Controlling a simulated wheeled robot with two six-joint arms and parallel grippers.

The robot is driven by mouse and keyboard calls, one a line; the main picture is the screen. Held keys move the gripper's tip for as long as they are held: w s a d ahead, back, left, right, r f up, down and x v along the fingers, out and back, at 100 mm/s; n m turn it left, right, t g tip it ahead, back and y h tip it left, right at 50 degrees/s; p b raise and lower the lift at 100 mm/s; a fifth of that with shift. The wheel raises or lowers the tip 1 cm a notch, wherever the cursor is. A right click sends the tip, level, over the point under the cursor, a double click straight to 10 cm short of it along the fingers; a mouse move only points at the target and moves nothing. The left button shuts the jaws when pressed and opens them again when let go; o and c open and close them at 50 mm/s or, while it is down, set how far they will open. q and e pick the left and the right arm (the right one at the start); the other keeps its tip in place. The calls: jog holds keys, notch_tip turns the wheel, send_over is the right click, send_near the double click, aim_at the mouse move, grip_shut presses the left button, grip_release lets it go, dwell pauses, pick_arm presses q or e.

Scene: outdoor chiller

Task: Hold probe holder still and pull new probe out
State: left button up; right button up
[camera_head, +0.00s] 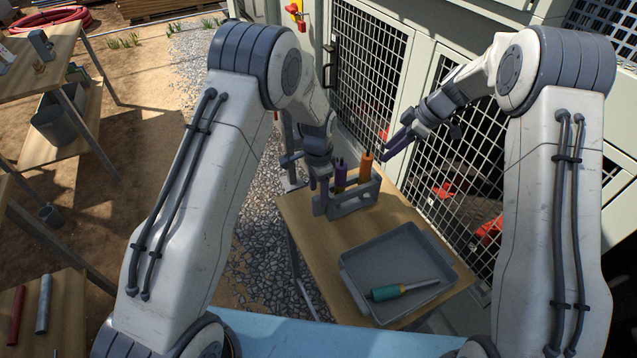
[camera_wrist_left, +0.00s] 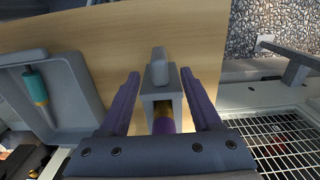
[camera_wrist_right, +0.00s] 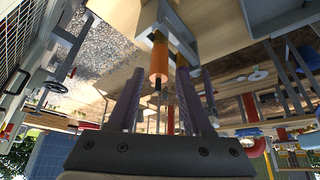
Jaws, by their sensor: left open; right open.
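The grey probe holder (camera_head: 352,202) stands on the small wooden table. An orange probe (camera_head: 365,166) stands upright at its right end, and a purple probe (camera_head: 340,174) stands to its left. My left gripper (camera_head: 324,190) is open at the holder's left end. In the left wrist view the holder (camera_wrist_left: 160,75) lies between the spread fingers (camera_wrist_left: 164,82), with a gap on both sides. My right gripper (camera_head: 388,150) is open just right of the orange probe's top. In the right wrist view the orange probe (camera_wrist_right: 158,62) is just ahead of the open fingers (camera_wrist_right: 162,75).
A grey tray (camera_head: 445,262) on the table (camera_head: 300,215) holds a teal-handled tool (camera_head: 385,293). Mesh-fronted chiller cabinets (camera_head: 370,70) stand close behind and to the right of the table. Other wooden benches (camera_head: 70,125) stand at the left.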

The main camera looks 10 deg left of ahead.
aim_at(319, 207)
pick_arm(q)
notch_tip(319, 207, down, 7)
jog(key=shift+f, duration=0.2)
jog(key=shift+c, duration=0.3)
grip_shut()
jog(key=c, duration=0.9)
grip_release()
jog(key=shift+c, duration=0.2)
grip_shut()
